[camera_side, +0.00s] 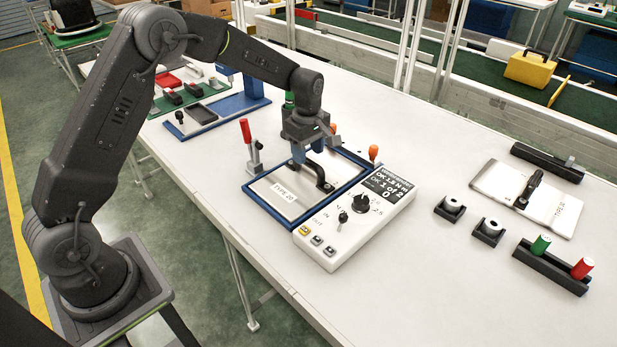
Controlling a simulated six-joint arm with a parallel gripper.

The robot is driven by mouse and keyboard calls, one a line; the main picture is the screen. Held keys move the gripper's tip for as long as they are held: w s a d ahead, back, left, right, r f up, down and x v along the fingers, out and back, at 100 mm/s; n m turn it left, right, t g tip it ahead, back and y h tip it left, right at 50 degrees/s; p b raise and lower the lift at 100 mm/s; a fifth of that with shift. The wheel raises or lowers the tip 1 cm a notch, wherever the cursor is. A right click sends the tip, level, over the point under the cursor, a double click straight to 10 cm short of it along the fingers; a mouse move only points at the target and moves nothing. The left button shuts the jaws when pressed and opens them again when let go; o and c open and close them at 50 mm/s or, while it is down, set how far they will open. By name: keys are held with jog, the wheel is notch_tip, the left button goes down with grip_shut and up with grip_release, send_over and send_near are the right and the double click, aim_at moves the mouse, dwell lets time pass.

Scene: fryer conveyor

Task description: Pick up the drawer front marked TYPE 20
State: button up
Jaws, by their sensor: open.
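The drawer front marked TYPE 20 (272,206) is a pale panel lying flat inside a blue-framed fixture (287,226) on the table. A black bar handle (318,175) stands up from the panel. My gripper (314,153) is open and points down just above the handle, with one finger near its far end. I cannot tell whether the fingers touch the handle. My gripper hides part of the panel's far side.
A red-handled clamp (248,146) and orange knobs stand close around the fixture. A control box (353,223) with a display adjoins it at right. A second panel with a handle (548,209) lies further right, near green and red cylinders (541,244).

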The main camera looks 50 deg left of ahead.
aim_at(309, 159)
jog(key=f, duration=0.5)
jog(key=shift+s+d+f, duration=0.1)
jog(key=shift+d+f, duration=0.05)
jog(key=shift+d, duration=0.05)
grip_shut()
dwell(0.3)
